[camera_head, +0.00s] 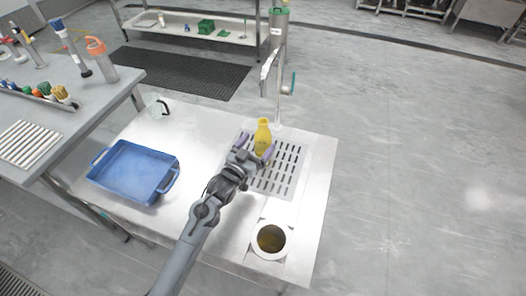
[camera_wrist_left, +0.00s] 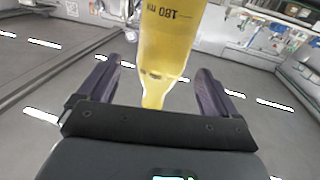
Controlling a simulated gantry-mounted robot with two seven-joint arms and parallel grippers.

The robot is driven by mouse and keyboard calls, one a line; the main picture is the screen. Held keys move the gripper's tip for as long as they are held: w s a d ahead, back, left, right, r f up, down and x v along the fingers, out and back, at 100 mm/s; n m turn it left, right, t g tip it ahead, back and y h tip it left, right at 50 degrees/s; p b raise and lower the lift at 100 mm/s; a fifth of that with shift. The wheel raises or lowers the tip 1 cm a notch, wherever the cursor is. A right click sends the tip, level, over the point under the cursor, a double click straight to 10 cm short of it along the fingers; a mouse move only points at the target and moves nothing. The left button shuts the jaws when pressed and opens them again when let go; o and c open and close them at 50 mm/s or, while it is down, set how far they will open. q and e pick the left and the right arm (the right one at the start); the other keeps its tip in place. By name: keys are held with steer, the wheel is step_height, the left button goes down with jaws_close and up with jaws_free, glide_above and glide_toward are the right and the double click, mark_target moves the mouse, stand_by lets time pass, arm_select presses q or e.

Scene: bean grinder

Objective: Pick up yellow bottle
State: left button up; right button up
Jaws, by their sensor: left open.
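The yellow bottle (camera_head: 263,134) stands upright on the slotted drain plate (camera_head: 284,178) near the far edge of the metal table. My left gripper (camera_head: 254,151) reaches up to it from the near side, and its fingers sit on either side of the bottle's lower part. In the left wrist view the bottle (camera_wrist_left: 168,45) lies between the two open purple fingers (camera_wrist_left: 158,90), with a visible gap on each side. Its "180 ml" marking shows there. My right gripper is not in view.
A blue tray (camera_head: 134,171) sits on the left of the table. A round container (camera_head: 271,239) with dark content stands at the near right corner. A metal faucet-like post (camera_head: 280,80) rises just behind the bottle. A glass cup (camera_head: 156,105) stands at the far left.

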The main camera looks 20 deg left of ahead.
mark_target(266, 134)
arm_select(q)
steer(key=shift+w+d+f+b, duration=0.15)
steer(key=shift+w+b, duration=0.25)
steer(key=shift+w, duration=0.6)
steer(key=shift+w+d+b, duration=0.15)
steer(key=shift+w+b, duration=0.25)
steer(key=shift+w, duration=0.6)
steer(key=shift+w+d+f+b, duration=0.15)
steer(key=shift+w+b, duration=0.25)
steer(key=shift+w, duration=0.6)
steer(key=shift+r, duration=0.1)
jaws_close()
